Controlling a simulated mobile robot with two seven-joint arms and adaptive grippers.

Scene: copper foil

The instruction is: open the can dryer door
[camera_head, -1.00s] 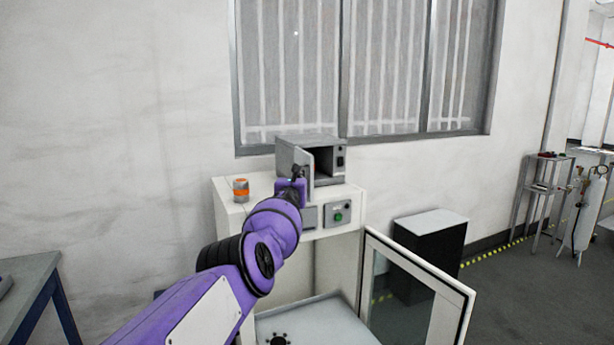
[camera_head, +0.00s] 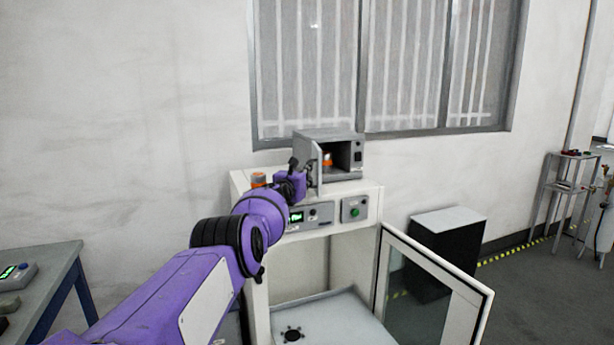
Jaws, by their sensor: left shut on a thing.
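The can dryer (camera_head: 325,139) is a small grey box on top of a white cabinet. Its door (camera_head: 315,165) stands well open on the left side, seen nearly edge-on. Inside the dark chamber is an orange and white can (camera_head: 328,159). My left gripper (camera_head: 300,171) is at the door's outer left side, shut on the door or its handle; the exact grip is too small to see. My right gripper is not in view.
An orange and grey can (camera_head: 258,180) stands on the white cabinet (camera_head: 345,191), left of the dryer. The cabinet's glass door (camera_head: 430,290) hangs open to the right. A black box with a white top (camera_head: 448,222) stands beyond it. A table (camera_head: 45,285) is at left.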

